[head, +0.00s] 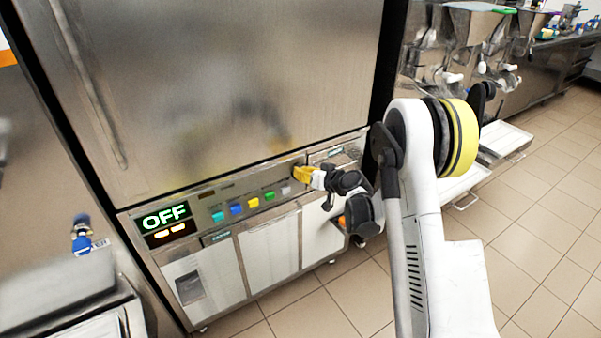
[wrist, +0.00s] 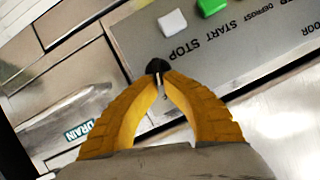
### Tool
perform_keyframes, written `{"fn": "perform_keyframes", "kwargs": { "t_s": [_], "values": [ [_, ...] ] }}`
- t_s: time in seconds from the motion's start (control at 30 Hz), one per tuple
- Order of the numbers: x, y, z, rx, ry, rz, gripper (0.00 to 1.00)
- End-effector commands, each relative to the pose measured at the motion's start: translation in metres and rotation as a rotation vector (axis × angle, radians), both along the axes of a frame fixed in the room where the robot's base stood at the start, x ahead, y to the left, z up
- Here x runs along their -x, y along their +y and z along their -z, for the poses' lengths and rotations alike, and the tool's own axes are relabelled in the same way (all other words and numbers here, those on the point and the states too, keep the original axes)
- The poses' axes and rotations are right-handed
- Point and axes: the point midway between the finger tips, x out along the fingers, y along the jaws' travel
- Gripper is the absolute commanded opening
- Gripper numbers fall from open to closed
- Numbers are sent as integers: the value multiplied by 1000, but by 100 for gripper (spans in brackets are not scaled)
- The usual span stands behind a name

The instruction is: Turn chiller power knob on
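The chiller's control panel (head: 235,204) runs below its large steel door, with a display (head: 165,217) reading OFF in green. A small black knob (wrist: 157,66) shows in the wrist view at the panel's left end, beside the white button. My gripper (wrist: 159,74) has its two yellow fingers drawn together at the tips, around the near side of the knob and seemingly touching it. The fingertips hide part of the knob. In the head view my gripper (head: 301,174) is at the right end of the panel, and the knob is mostly hidden behind it.
A row of coloured buttons (head: 253,202) lies left of my gripper; a white button (wrist: 172,22) and a green button (wrist: 211,6) are close to it in the wrist view. White lower panels (head: 268,250) are below. Tiled floor (head: 545,240) is free at right.

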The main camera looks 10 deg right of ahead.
Motion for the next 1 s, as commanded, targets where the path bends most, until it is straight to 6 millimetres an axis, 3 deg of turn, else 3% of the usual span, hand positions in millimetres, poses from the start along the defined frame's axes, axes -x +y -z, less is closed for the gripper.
{"fn": "perform_keyframes", "kwargs": {
  "t_s": [1.0],
  "values": [
    [-5, -10, 12, -910, 295, -4, 0]
  ]
}}
